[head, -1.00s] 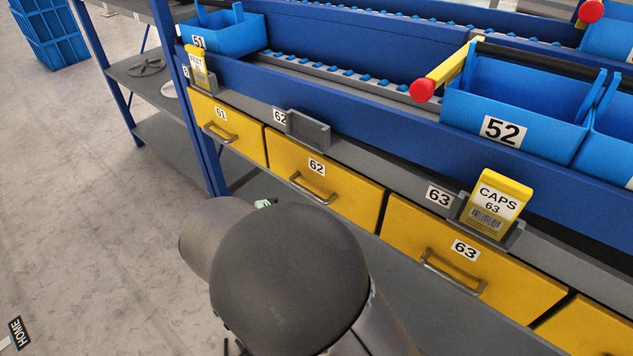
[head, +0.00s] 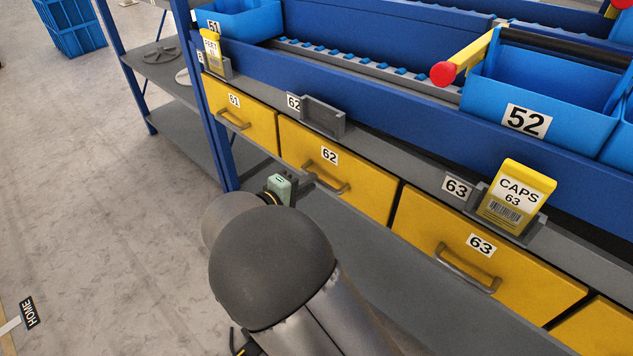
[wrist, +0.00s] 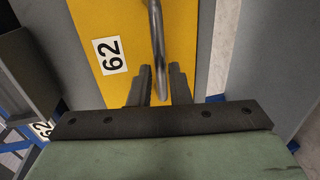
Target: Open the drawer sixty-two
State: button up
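The yellow drawer sixty-two (head: 365,190) is closed and level with its neighbours in the head view. Its yellow front also shows in the wrist view (wrist: 130,18), with the 62 label. Its grey bar handle (head: 327,179) is partly hidden by my gripper (head: 306,178) at its left end. In the wrist view the handle (wrist: 157,40) runs down between the two dark fingers of my gripper (wrist: 161,75). The fingers are apart, one on each side of the handle, with gaps visible. I cannot tell whether either finger touches it.
Closed yellow drawers 61 (head: 238,110) and 63 (head: 480,265) flank it. A grey card holder (head: 322,120) above it is empty; a yellow CAPS card (head: 518,195) stands above drawer 63. A blue rack post (head: 213,125) is at left. A grey shelf (head: 350,235) lies below.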

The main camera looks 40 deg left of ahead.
jog(key=shift+x, duration=1.8)
grip_shut()
